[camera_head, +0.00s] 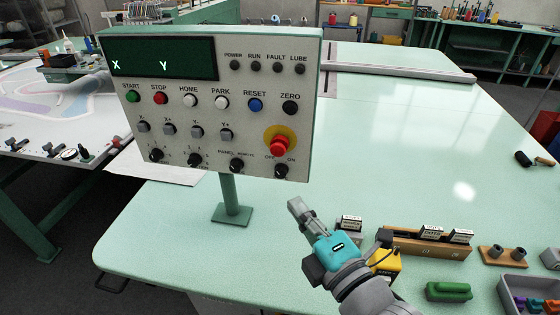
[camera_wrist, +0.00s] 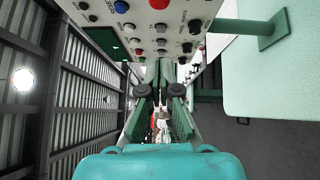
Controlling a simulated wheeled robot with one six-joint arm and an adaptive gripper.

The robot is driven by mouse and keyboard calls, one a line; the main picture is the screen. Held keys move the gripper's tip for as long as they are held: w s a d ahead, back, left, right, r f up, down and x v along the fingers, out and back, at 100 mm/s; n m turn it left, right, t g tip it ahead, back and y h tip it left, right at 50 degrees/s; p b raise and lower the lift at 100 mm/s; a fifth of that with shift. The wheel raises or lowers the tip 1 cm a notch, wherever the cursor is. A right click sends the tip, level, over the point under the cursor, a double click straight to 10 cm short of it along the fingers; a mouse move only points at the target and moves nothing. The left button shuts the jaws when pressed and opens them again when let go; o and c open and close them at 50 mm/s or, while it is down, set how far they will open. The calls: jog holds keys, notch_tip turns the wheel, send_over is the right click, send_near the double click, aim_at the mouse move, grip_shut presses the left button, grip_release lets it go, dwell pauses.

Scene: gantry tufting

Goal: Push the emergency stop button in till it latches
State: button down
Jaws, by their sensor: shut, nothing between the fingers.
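The emergency stop button (camera_head: 280,145) is a red mushroom head on a yellow round base, at the lower right of the control panel (camera_head: 310,100). It stands out from the panel face. My gripper (camera_head: 297,207) is shut and empty, below and in front of the panel, apart from the button. In the wrist view, my gripper (camera_wrist: 166,68) points toward the panel (camera_wrist: 140,12), which fills the top middle. A large red button is cut by the top edge there; I cannot tell surely that it is the emergency stop.
The panel stands on a green post (camera_head: 229,190) on the pale green table (camera_head: 400,140). A wooden block with labelled pieces (camera_head: 425,245), a green piece (camera_head: 449,291) and a grey bin (camera_head: 530,290) lie right of my arm. Knobs and buttons surround the emergency stop.

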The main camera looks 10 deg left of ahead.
send_near(272, 151)
jog(key=s+a+x, duration=0.1)
jog(key=x, duration=0.4)
jog(key=shift+w+d, duration=0.15)
jog(key=shift+w, duration=0.85)
